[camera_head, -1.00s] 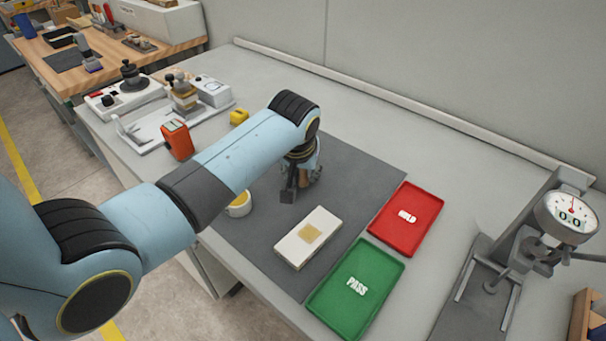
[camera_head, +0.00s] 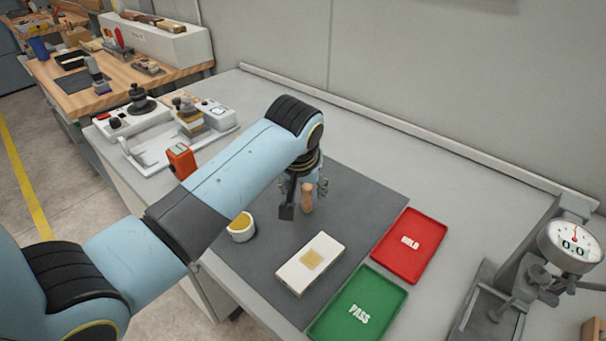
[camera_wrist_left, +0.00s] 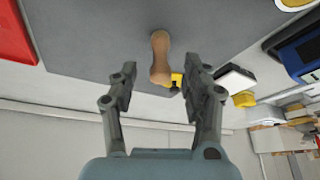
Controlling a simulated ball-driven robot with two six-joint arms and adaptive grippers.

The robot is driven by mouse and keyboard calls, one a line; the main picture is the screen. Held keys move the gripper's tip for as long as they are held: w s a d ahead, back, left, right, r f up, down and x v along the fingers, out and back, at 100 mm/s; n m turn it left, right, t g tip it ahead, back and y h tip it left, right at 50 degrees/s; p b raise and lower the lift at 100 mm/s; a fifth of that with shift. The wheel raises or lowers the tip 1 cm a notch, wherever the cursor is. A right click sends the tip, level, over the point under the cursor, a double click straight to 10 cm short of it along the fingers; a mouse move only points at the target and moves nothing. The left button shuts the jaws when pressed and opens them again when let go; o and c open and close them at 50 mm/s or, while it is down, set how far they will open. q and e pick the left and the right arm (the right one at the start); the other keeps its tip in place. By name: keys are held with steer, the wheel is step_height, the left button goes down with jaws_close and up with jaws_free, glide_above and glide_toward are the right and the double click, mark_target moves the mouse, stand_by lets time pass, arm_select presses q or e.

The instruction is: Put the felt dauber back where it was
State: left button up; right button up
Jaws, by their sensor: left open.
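The felt dauber (camera_head: 307,198), a tan wooden-looking handle, stands roughly upright on the dark grey mat (camera_head: 355,195) beneath my left gripper. It also shows in the left wrist view (camera_wrist_left: 160,50), where its near end lies about level with the fingertips. My left gripper (camera_head: 301,195) is open, with one dark finger on each side of the dauber's near end; a gap shows on both sides in the wrist view (camera_wrist_left: 160,70). The dauber's felt end cannot be made out. My right gripper is not in view.
On the mat are a cup of yellow stuff (camera_head: 242,228) and a white block (camera_head: 310,280) with a tan patch. The red HOLD tray (camera_head: 430,226) and green PASS tray (camera_head: 385,320) lie right. A dial gauge stand (camera_head: 570,243) stands far right. An orange device (camera_head: 180,158) is left.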

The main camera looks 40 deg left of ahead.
arm_select(q)
steer(key=v, duration=0.7)
steer(key=shift+s, duration=0.1)
